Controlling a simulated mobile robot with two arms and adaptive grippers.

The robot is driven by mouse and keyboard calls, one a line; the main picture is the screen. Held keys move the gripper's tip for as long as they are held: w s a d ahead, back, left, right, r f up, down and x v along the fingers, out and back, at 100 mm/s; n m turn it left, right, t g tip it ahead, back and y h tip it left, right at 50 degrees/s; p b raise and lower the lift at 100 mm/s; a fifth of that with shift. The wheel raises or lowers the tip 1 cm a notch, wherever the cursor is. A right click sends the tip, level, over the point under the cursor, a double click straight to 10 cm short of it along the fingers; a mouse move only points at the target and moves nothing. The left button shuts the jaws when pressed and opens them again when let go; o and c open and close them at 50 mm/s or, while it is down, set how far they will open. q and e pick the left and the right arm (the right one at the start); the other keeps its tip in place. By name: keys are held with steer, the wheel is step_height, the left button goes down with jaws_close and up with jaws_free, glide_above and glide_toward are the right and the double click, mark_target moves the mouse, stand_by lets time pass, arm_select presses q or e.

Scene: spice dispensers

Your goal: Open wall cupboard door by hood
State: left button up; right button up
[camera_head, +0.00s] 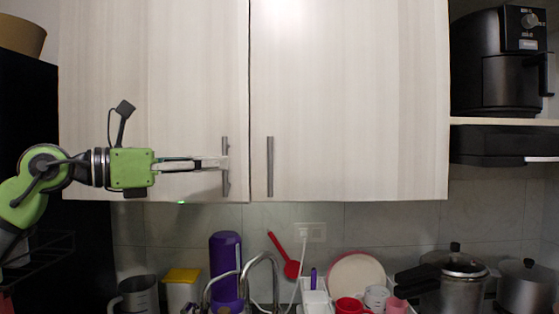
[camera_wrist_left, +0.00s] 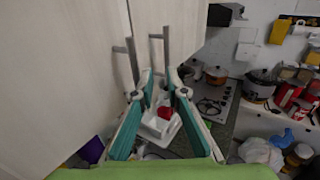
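Two pale wood-grain cupboard doors hang side by side, both shut. The right door (camera_head: 350,110), nearer the black hood, has a vertical bar handle (camera_head: 270,166) near its lower left edge. The left door (camera_head: 185,80) has a matching handle (camera_head: 225,150) near its lower right edge. My left gripper (camera_head: 222,163) reaches in from the left, its tips overlapping the left door's handle. In the left wrist view, my left gripper (camera_wrist_left: 160,73) is open and empty, with one handle (camera_wrist_left: 131,60) beside the left fingertip and the other handle (camera_wrist_left: 166,45) beyond the tips. My right gripper is not seen.
A black hood (camera_head: 500,145) sits under a shelf holding a black air fryer (camera_head: 497,62) at right. Below are a faucet (camera_head: 262,262), a purple bottle (camera_head: 226,262), a dish rack with cups, and pots (camera_head: 460,275). Space before the right door looks clear.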

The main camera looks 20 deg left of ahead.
mark_target(266, 155)
arm_select(q)
steer(key=p+x, duration=0.1)
steer(key=x, duration=0.2)
steer(key=p+x, duration=0.2)
steer(key=x, duration=0.2)
steer(key=s+d+r+p+x, duration=0.1)
steer(key=x, duration=0.3)
steer(key=shift+r+p, duration=0.1)
steer(key=shift+p, duration=0.25)
steer(key=shift+w+d, duration=0.4)
steer(key=shift+w, duration=0.1)
jaws_close()
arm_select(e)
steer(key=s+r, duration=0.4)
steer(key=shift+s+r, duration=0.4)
